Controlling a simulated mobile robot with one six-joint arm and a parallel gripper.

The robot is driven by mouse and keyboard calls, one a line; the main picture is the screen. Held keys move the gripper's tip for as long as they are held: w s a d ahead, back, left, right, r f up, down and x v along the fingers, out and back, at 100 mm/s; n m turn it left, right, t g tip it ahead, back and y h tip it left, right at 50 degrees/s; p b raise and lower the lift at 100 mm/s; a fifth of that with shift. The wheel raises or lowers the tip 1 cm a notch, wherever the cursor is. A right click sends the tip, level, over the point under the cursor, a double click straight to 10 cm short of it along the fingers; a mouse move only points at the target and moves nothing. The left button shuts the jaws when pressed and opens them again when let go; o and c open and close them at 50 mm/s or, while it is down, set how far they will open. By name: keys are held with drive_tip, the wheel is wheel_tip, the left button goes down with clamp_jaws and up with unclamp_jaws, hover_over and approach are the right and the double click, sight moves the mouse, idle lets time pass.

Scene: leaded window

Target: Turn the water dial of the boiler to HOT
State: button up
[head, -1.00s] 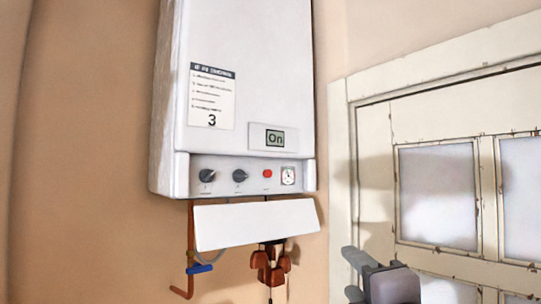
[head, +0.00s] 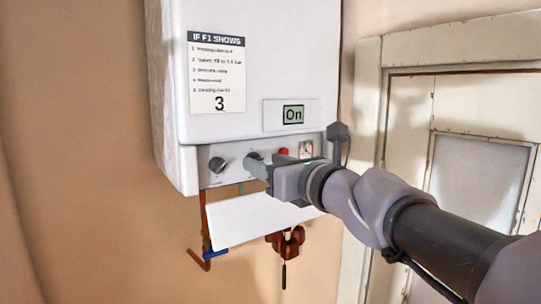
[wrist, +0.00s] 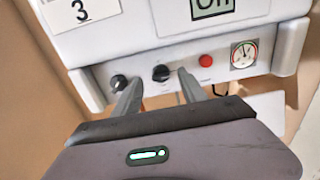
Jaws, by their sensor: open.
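The white boiler (head: 255,70) hangs on the wall with a control panel along its lower edge. The left dark dial (head: 217,165) is in clear view in the head view; it also shows in the wrist view (wrist: 118,83). The second dark dial (head: 253,156) is partly hidden behind my gripper. In the wrist view this second dial (wrist: 161,73) lies between the tips of my gripper (wrist: 158,84), which is open and empty. Whether the fingers touch the dial I cannot tell. The dial labels are too small to read, so I cannot tell which is the water dial.
Right of the dials are a red button (wrist: 205,60) and a round gauge (wrist: 244,54). The display (head: 292,115) reads On. A white flap (head: 250,219), a pipe with a blue valve (head: 216,253) and a brown fitting (head: 287,243) hang below.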

drive_tip(key=shift+x, duration=0.95)
drive_tip(key=shift+s+d, duration=0.1)
drive_tip(key=shift+s, duration=0.05)
clamp_jaws()
drive_tip(key=shift+m, duration=0.3)
drive_tip(key=m, duration=0.4)
drive_tip(key=m+p, duration=0.1)
drive_tip(key=m, duration=0.3)
drive_tip(key=shift+d, duration=0.1)
drive_tip(key=m+p, duration=0.1)
drive_tip(key=m, duration=0.4)
drive_tip(key=shift+p, duration=0.3)
drive_tip(key=m+p, duration=0.1)
drive_tip(key=m, duration=0.3)
drive_tip(key=shift+f, duration=0.15)
drive_tip(key=shift+m, duration=0.3)
